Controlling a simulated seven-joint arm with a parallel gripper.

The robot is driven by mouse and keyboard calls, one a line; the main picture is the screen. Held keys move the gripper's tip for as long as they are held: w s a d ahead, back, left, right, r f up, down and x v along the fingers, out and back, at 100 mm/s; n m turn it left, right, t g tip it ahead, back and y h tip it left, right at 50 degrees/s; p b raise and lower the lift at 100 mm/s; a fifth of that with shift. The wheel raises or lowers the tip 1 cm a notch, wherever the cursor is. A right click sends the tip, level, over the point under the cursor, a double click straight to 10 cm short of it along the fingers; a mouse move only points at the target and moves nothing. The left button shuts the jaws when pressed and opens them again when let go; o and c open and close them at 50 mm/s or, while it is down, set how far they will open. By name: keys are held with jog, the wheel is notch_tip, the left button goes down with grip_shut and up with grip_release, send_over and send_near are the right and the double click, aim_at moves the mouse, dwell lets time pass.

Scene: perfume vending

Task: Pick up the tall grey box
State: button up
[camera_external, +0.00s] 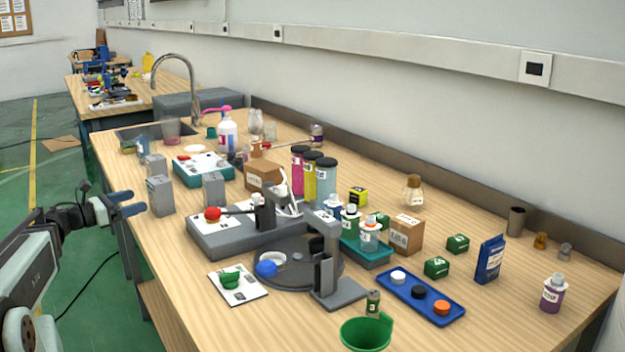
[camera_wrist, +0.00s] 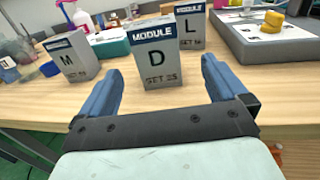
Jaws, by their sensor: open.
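Three grey boxes with dark blue "MODULE" bands stand upright on the wooden table. The box marked D (camera_wrist: 155,58) is centred in the wrist view and looks tallest; it is also the nearest one to my gripper in the external view (camera_external: 161,196). The box marked M (camera_wrist: 71,60) stands to its left and looks shorter, and the box marked L (camera_wrist: 190,27) stands behind it to the right. My gripper (camera_external: 131,203) is open and empty at the table's left edge. In the wrist view its blue fingers (camera_wrist: 160,72) point towards box D, which stands just beyond them.
A grey platform (camera_external: 215,238) with a red knob stands to the right of the boxes. A teal-and-white tray (camera_external: 203,168) and a sink with a curved tap (camera_external: 190,80) lie behind. Bottles and small boxes crowd the table's middle. The table's left edge is near my gripper.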

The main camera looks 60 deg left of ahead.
aim_at(166, 190)
jog(key=shift+w+a, duration=0.35)
jog(key=shift+w, duration=1.5)
jog(key=shift+w+a, duration=0.35)
jog(key=shift+w, duration=1.45)
jog(key=shift+w+a, duration=0.35)
jog(key=shift+w, duration=1.5)
jog(key=shift+c, duration=0.3)
jog(key=c, duration=1.1)
jog(key=shift+c, duration=0.2)
